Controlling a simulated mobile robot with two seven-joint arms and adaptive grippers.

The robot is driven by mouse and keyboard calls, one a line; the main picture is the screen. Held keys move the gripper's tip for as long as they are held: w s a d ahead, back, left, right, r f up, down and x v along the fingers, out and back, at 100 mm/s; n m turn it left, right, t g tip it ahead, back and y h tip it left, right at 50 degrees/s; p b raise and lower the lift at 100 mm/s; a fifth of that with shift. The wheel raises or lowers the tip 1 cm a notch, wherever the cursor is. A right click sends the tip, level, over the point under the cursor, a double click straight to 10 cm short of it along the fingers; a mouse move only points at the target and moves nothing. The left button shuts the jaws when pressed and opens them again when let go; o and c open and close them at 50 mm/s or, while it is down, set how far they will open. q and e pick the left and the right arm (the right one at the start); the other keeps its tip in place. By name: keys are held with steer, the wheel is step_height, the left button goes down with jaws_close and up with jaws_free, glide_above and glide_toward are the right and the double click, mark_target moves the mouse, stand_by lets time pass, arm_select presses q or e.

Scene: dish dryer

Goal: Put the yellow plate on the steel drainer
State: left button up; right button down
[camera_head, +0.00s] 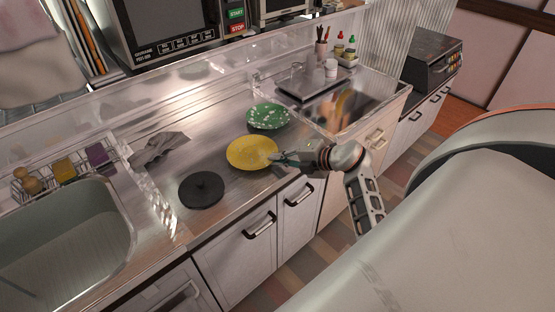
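The yellow plate (250,152) lies on the steel counter between a green plate and a black lid. My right gripper (274,157) is at the plate's right edge, with its fingers at or over the rim. I cannot tell whether the fingers are closed on the rim or only beside it. My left gripper is not in view. I cannot make out the steel drainer for certain.
A green speckled plate (268,116) lies behind the yellow one. A black round lid (201,189) and a grey cloth (160,148) are to the left. The sink (60,235) is at the far left. A clear low wall (200,70) runs along the back.

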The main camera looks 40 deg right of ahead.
steer(key=c, duration=2.6)
jaws_free()
steer(key=shift+o, duration=0.2)
